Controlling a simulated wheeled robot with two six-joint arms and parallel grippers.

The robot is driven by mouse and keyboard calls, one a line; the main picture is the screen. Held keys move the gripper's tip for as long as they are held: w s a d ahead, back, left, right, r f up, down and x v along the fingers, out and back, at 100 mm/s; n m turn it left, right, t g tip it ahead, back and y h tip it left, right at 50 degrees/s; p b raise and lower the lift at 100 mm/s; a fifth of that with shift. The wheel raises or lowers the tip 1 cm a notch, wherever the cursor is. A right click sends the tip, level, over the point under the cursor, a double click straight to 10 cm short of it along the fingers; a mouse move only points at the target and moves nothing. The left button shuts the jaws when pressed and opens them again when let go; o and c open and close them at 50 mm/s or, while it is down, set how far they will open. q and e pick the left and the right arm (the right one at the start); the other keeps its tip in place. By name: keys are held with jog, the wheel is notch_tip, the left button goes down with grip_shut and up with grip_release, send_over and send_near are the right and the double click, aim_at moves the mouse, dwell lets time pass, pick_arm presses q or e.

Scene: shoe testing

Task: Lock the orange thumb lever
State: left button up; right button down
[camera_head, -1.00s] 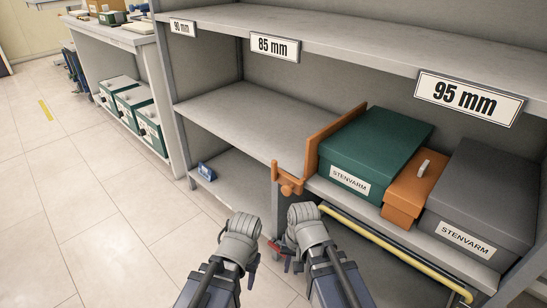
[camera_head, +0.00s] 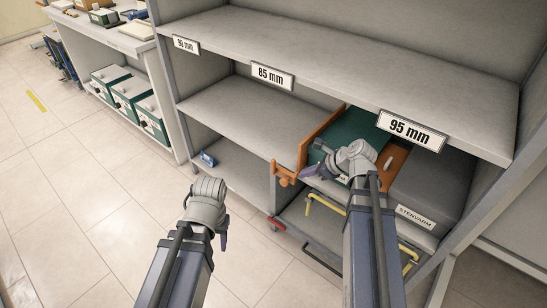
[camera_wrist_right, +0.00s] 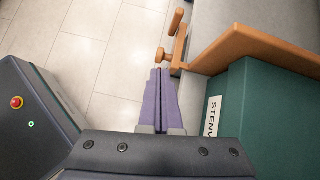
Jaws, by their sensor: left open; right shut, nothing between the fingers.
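The orange thumb lever (camera_head: 284,174) sits at the front end of an orange divider (camera_head: 318,138) on the middle shelf. In the right wrist view the lever (camera_wrist_right: 172,50) sticks out from the divider (camera_wrist_right: 245,50), with a knob beside a longer arm. My right gripper (camera_head: 308,173) is shut and empty, just to the right of the lever in the head view. In the right wrist view its purple fingertips (camera_wrist_right: 160,72) point at the lever's knob; contact cannot be made out. My left gripper (camera_head: 223,234) hangs over the floor, away from the shelf, its fingers mostly hidden.
A green box (camera_head: 355,132) stands against the divider, with a second orange block (camera_head: 393,160) and a grey STENVARM box (camera_head: 432,190) to its right. A trolley with a yellow handle (camera_head: 328,204) stands below.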

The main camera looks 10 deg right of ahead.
aim_at(275, 167)
pick_arm(q)
jog(key=shift+s+a+r+p, duration=0.15)
jog(key=shift+a+r+p, duration=0.05)
jog(key=shift+r, duration=0.25)
jog(key=shift+s+a+r+p, duration=0.1)
jog(key=shift+a+r+p, duration=0.1)
jog(key=shift+r, duration=0.25)
pick_arm(e)
jog(key=r+m, duration=0.1)
jog(key=d+r+m, duration=0.1)
jog(key=shift+w+d+r+t, duration=0.1)
jog(key=shift+w+r+t, duration=0.05)
jog(key=shift+r+t, duration=0.15)
jog(key=b+x, duration=0.7)
jog(key=x, duration=0.3)
jog(key=shift+w+f+b, duration=0.1)
jog(key=shift+f+b, duration=0.2)
jog(key=shift+w+a+r+p, duration=0.15)
jog(key=shift+w+a, duration=0.3)
jog(key=shift+w, duration=0.15)
jog(key=shift+w+a+r+p, duration=0.15)
jog(key=shift+w+a, duration=0.35)
jog(key=shift+w, duration=0.1)
pick_arm(q)
notch_tip(275, 167, down, 7)
pick_arm(e)
jog(key=shift+w+a, duration=0.3)
